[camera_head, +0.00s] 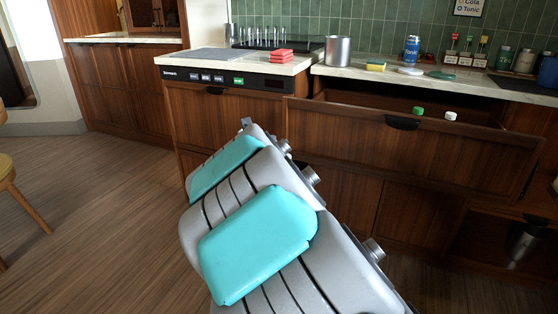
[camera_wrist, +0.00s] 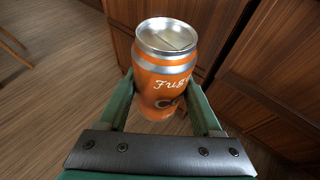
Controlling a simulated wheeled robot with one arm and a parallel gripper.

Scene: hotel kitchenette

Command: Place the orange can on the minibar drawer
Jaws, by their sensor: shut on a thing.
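The orange can (camera_wrist: 168,78), with a silver lid and white lettering, is between the two green fingers of my gripper (camera_wrist: 162,90) in the wrist view. My gripper is shut on its sides and the lid faces up toward the camera. The can and the fingers do not show in the head view, where my grey and turquoise arm fills the middle. An open wooden drawer (camera_head: 450,152) stands out below the counter on the right; I take it as the minibar drawer. A green cap (camera_head: 418,111) and a white cap (camera_head: 450,116) show above its front. Its floor is hidden.
The counter (camera_head: 335,70) above the drawer carries a metal pot (camera_head: 338,50), a yellow sponge (camera_head: 375,66), a blue can (camera_head: 411,49) and several bottles. Red items (camera_head: 282,55) lie by the stove. Floor at left is clear; a chair (camera_head: 20,195) stands at the edge.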

